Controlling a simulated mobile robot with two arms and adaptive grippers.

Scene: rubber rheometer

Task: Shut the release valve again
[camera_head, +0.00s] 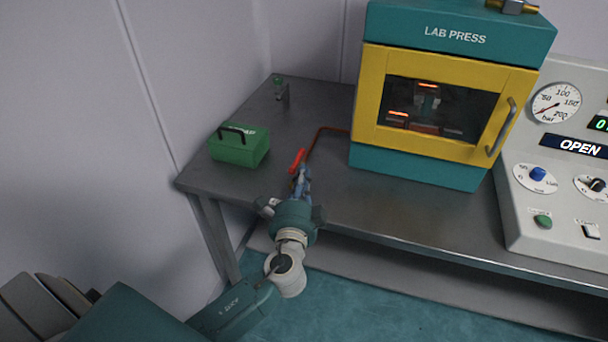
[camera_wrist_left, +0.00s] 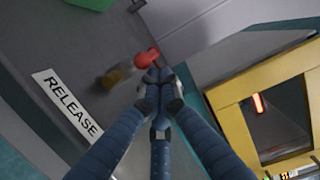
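The release valve has a red handle (camera_head: 297,160) on the bench by the front left, where a red pipe ends. In the left wrist view the red handle (camera_wrist_left: 148,58) shows just beyond my fingertips, with a brass part (camera_wrist_left: 116,78) to its left. A white RELEASE label (camera_wrist_left: 67,103) lies on the bench beside it. My left gripper (camera_head: 301,180) reaches over the front edge to the valve. Its blue fingers (camera_wrist_left: 160,85) are drawn together at the tips, close to the handle. I cannot tell whether they touch it. My right gripper is out of view.
A green box (camera_head: 240,146) with a black handle stands left of the valve. The red pipe (camera_head: 322,133) runs to the yellow and teal lab press (camera_head: 440,100). A control panel (camera_head: 555,170) with a gauge and an OPEN display stands at right.

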